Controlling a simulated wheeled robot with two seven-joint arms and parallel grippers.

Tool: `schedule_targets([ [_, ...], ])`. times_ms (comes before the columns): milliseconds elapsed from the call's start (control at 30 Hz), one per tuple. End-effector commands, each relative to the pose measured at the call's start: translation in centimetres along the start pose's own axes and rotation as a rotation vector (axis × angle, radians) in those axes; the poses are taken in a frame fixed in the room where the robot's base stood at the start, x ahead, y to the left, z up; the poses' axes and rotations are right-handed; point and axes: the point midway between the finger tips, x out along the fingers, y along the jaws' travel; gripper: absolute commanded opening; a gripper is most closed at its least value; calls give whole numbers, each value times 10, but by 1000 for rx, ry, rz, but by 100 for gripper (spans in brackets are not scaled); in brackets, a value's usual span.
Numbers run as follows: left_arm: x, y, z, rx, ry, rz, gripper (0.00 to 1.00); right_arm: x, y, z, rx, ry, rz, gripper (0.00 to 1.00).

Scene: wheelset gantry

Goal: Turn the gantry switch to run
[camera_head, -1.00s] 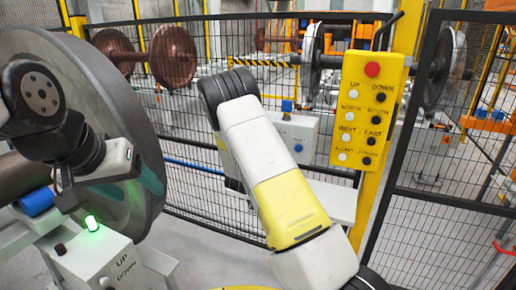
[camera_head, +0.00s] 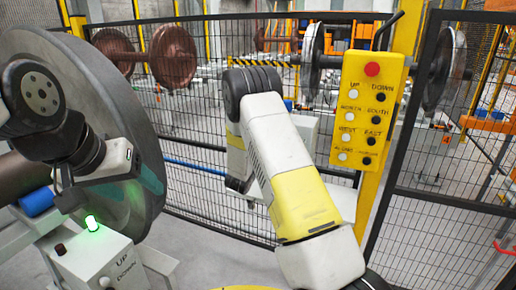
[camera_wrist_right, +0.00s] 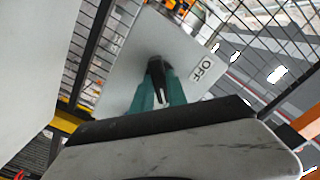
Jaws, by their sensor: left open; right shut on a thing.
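In the right wrist view, the gantry switch (camera_wrist_right: 157,68) is a dark knob on a pale panel (camera_wrist_right: 120,62). An OFF label (camera_wrist_right: 204,68) is printed beside it. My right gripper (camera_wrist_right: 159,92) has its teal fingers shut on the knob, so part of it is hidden. In the head view, my right arm covers much of the pale box behind it, and the knob cannot be made out. My left gripper (camera_head: 150,178), with a teal finger showing, is open at the left, in front of the big grey wheel (camera_head: 105,85). It is far from the switch.
A yellow pendant panel (camera_head: 368,110) with a red button and several black and white buttons hangs on a yellow post. Black mesh fencing (camera_head: 190,125) crosses behind my arms.

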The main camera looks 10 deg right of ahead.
Motion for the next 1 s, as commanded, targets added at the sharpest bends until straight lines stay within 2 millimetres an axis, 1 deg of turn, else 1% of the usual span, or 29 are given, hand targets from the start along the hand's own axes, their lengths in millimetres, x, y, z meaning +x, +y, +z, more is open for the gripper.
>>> schedule_targets([
  [567, 0, 0, 0, 0, 0, 0, 63, -1, 1, 1, 28, -2, 1, 0],
  [600, 0, 0, 0, 0, 0, 0, 63, -1, 1, 1, 28, -2, 1, 26],
  [667, 0, 0, 0, 0, 0, 0, 63, -1, 1, 1, 27, -2, 1, 38],
  [700, 0, 0, 0, 0, 0, 0, 63, 0, 0, 1, 27, -2, 1, 40],
  [1000, 0, 0, 0, 0, 0, 0, 63, -2, 0, 0, 26, -1, 0, 40],
])
